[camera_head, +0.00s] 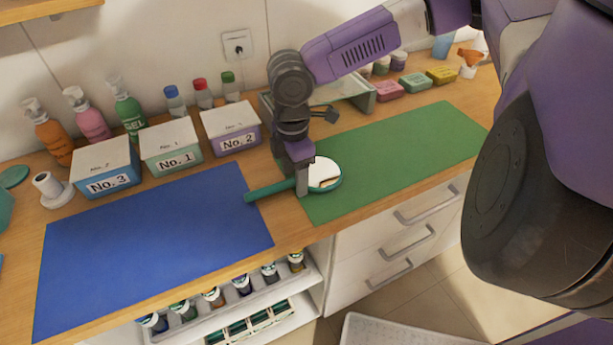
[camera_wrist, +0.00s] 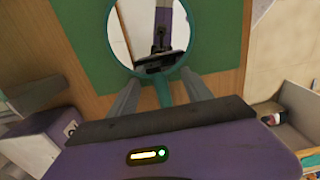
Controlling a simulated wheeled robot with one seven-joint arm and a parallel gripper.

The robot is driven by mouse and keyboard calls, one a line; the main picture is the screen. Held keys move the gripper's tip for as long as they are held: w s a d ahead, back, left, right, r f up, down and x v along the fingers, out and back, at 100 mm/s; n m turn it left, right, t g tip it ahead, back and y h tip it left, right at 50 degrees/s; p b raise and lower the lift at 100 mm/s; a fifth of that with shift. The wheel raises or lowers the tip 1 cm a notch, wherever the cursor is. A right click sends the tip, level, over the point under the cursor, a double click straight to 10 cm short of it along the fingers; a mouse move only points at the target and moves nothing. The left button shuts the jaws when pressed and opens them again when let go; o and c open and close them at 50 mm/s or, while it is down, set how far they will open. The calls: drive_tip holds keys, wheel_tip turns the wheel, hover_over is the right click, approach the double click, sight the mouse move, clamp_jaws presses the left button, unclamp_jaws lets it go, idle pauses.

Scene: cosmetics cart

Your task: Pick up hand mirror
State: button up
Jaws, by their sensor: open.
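The hand mirror has a teal rim and handle and a round reflective face (camera_head: 323,172). Its face rests at the left end of the green mat, and its handle (camera_head: 268,190) points left across bare wood to the blue mat. My gripper (camera_head: 303,190) points down over the mirror where handle meets rim. In the wrist view the mirror's ring (camera_wrist: 114,45) lies ahead of the fingers, and the handle runs between the two open fingers of my gripper (camera_wrist: 163,90). The fingers are apart from each other; I cannot tell if either touches the handle.
The blue mat (camera_head: 150,245) and green mat (camera_head: 400,155) are otherwise bare. Behind stand numbered boxes, including the No. 2 box (camera_head: 232,130), and pump bottles (camera_head: 128,110). Soap-like blocks (camera_head: 415,83) sit at the back right. Drawers (camera_head: 400,235) and a bottle shelf (camera_head: 230,290) lie below the edge.

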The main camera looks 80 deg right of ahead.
clamp_jaws()
idle(0.3)
wheel_tip(320, 180, up, 20)
drive_tip(key=p, duration=0.1)
idle(0.4)
